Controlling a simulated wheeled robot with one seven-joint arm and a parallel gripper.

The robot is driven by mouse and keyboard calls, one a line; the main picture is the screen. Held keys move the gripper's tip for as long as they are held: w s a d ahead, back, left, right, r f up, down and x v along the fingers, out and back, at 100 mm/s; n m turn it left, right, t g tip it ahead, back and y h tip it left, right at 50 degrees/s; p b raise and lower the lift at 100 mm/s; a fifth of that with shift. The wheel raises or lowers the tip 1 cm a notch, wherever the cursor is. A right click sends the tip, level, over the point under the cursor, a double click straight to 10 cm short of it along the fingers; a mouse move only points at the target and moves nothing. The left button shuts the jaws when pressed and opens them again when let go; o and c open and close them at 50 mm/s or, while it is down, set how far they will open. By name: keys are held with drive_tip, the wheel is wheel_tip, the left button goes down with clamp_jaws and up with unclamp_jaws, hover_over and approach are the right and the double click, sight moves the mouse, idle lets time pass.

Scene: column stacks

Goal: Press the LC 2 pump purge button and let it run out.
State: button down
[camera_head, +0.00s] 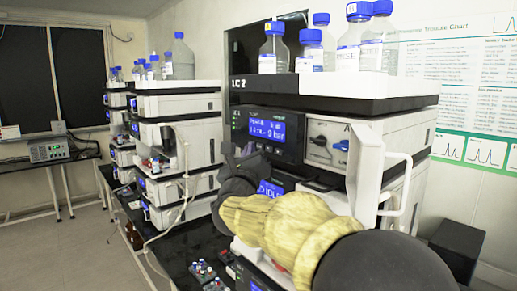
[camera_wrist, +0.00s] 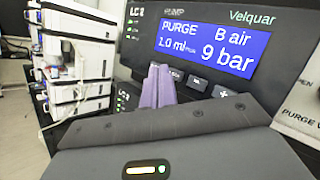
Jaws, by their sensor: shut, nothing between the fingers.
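The LC 2 pump has a dark front panel with a blue display (camera_wrist: 213,47) in the wrist view. The display reads PURGE, B air, 1.0 ml/min and 9 bar. In the head view the pump display (camera_head: 268,128) is lit below the LC 2 label. A row of small buttons (camera_wrist: 197,81) runs under the display. My gripper (camera_wrist: 157,88) is shut and empty, its purple fingertips at the left part of this row. The fingers hide part of the panel there, and I cannot tell whether they touch a button. The purge button's label is not readable.
Solvent bottles (camera_head: 274,48) with blue caps stand on top of the LC 2 stack. A pale panel with a dark knob (camera_head: 320,141) is right of the pump display. Another instrument stack (camera_head: 178,104) with tubing stands to the left. Small vials (camera_head: 203,268) sit on the bench below.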

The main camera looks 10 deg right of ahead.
drive_tip(key=s+a, duration=0.1)
drive_tip(key=s+a+b, duration=0.1)
drive_tip(key=a, duration=0.2)
drive_tip(key=shift+s+a+b, duration=0.1)
drive_tip(key=shift+s+b, duration=0.2)
drive_tip(key=shift+s, duration=0.1)
idle(0.6)
